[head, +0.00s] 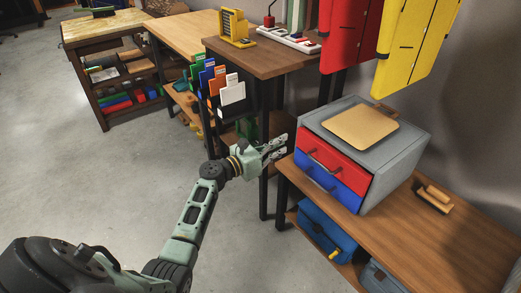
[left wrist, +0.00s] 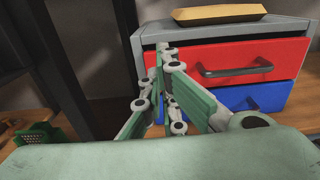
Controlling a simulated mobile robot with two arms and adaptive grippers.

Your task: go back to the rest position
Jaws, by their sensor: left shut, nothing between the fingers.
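My left gripper (head: 284,147) reaches out from the left arm in the head view, just left of the grey drawer cabinet and apart from its drawer fronts. In the left wrist view the left gripper (left wrist: 167,60) has its fingers together with nothing between them. My right gripper is not in view.
The grey cabinet (head: 405,150) stands on a wooden bench (head: 400,220), with a tan board (head: 360,128) on top. A brush-like wooden item (head: 433,198) lies beside it. A folder rack (head: 222,92) and further benches stand behind. The floor (head: 120,180) at left is clear.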

